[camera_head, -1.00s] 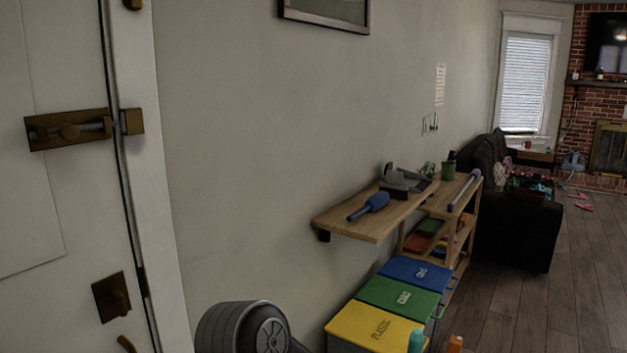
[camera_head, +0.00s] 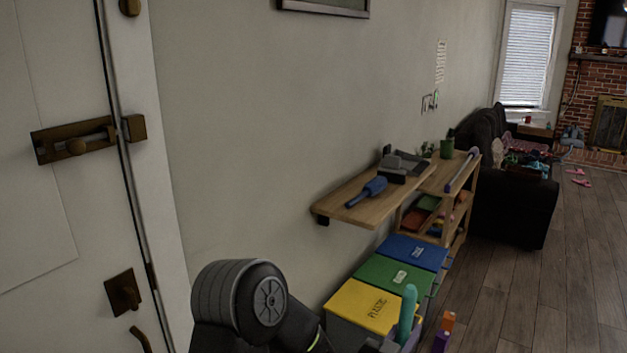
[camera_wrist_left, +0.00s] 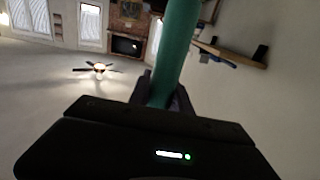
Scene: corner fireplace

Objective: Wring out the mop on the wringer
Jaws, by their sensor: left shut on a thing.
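A teal handle (camera_head: 407,314), likely the mop's, stands nearly upright at the bottom of the head view, in front of the yellow bin lid. In the left wrist view the teal handle (camera_wrist_left: 176,50) runs up from between the fingers of my left gripper (camera_wrist_left: 163,92), which is shut on it. My left arm comes in at the bottom of the head view. The handle's lower end and any mop head are out of view. I cannot make out a wringer for certain. My right gripper is not in view.
Bins with yellow (camera_head: 364,306), green (camera_head: 395,274) and blue (camera_head: 413,251) lids stand along the wall under a wooden shelf (camera_head: 345,205). An orange and purple object (camera_head: 444,332) is right of the handle. A door (camera_head: 60,220) is at left. Wooden floor (camera_head: 530,290) is clear at right.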

